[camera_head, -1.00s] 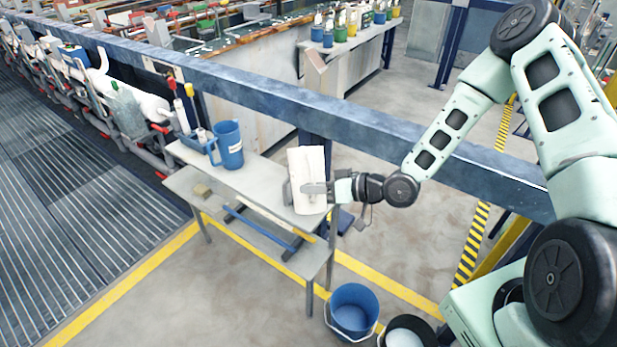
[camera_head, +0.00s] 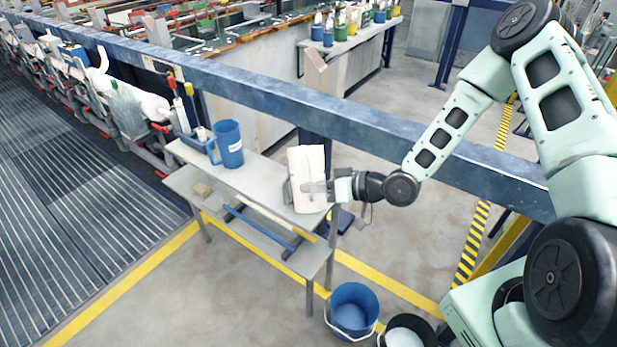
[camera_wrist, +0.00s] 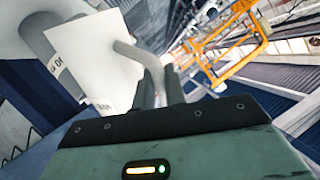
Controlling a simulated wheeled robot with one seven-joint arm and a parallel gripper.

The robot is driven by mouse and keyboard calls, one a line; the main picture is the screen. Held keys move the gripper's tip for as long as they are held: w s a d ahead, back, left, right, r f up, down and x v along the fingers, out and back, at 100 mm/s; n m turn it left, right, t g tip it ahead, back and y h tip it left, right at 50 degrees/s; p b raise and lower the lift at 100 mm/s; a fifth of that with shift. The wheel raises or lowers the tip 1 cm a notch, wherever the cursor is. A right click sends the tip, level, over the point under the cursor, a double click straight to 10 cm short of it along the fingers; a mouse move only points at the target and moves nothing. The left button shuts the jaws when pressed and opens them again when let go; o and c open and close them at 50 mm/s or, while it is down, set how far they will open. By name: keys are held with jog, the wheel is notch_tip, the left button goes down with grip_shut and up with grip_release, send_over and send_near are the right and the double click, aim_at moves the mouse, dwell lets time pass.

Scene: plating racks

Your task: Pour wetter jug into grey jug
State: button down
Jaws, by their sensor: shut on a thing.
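A cream-white jug (camera_head: 309,172) is held over the right end of the small grey table, tilted slightly. My gripper (camera_head: 318,188) is shut on it from the right. In the wrist view the white jug (camera_wrist: 95,58) and its bent handle (camera_wrist: 143,55) show ahead of my gripper (camera_wrist: 160,90). A grey rounded vessel (camera_wrist: 42,32) with dark markings is partly behind the white jug there; it looks like the grey jug. In the head view it is mostly hidden, with only a grey edge showing beside the white jug. No liquid is visible.
A blue jug (camera_head: 229,144) with a white label stands on the left part of the table (camera_head: 258,172). A blue beam (camera_head: 350,110) runs behind. A blue bucket (camera_head: 353,308) and a black bucket (camera_head: 408,333) stand on the floor in front.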

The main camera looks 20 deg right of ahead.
aim_at(312, 169)
jog(key=shift+r, duration=0.15)
jog(key=shift+w+r+m+g+p, duration=0.1)
jog(key=shift+r+m+g+p, duration=0.2)
jog(key=shift+p, duration=0.55)
jog(key=shift+g+p, duration=0.3)
jog(key=shift+p, duration=0.05)
jog(key=shift+r+m, duration=0.1)
jog(key=shift+m, duration=0.2)
jog(key=shift+w+r+m+g+p, duration=0.4)
jog(key=shift+r+p, duration=0.2)
jog(key=shift+p, duration=0.8)
dwell(0.6)
jog(key=shift+w+d+r+m+g+p, duration=0.1)
jog(key=shift+w+r+m+g+p, duration=0.2)
jog(key=shift+p, duration=0.4)
jog(key=shift+r+m+g+p, duration=0.1)
jog(key=shift+r+p, duration=0.3)
jog(key=shift+p, duration=0.25)
jog(key=shift+w+d+r+m+g+p, duration=0.1)
jog(key=shift+w+r+m+g+p, duration=0.2)
jog(key=shift+p, duration=0.4)
